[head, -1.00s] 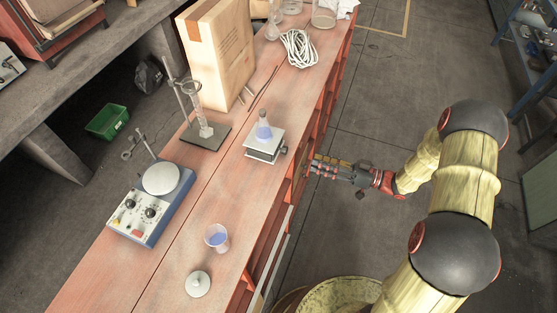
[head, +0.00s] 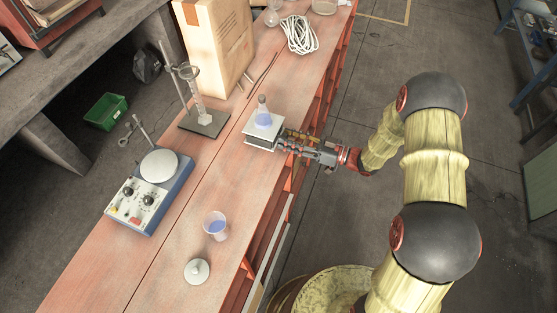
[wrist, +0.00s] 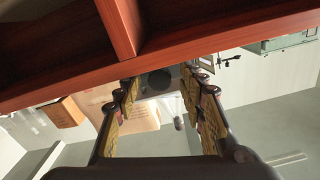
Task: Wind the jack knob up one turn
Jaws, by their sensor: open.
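The lab jack (head: 261,141) is a small stand with a white top plate on the bench near its right edge. A flask with blue liquid (head: 264,118) stands upright on the plate. My gripper (head: 284,140) points left at the jack's right side, its fingertips close to it; the fingers cover the knob in the head view. In the wrist view my gripper (wrist: 162,95) is open, and a dark round knob (wrist: 157,82) shows between and beyond the fingertips. Whether a finger touches the knob, I cannot tell.
The red-brown bench (head: 110,265) carries a blue-white hotplate stirrer (head: 150,190), a beaker of blue liquid (head: 215,226), a white lidded piece (head: 197,271), a stand with cylinder (head: 205,122), a cardboard box (head: 215,45) and coiled cable (head: 299,35).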

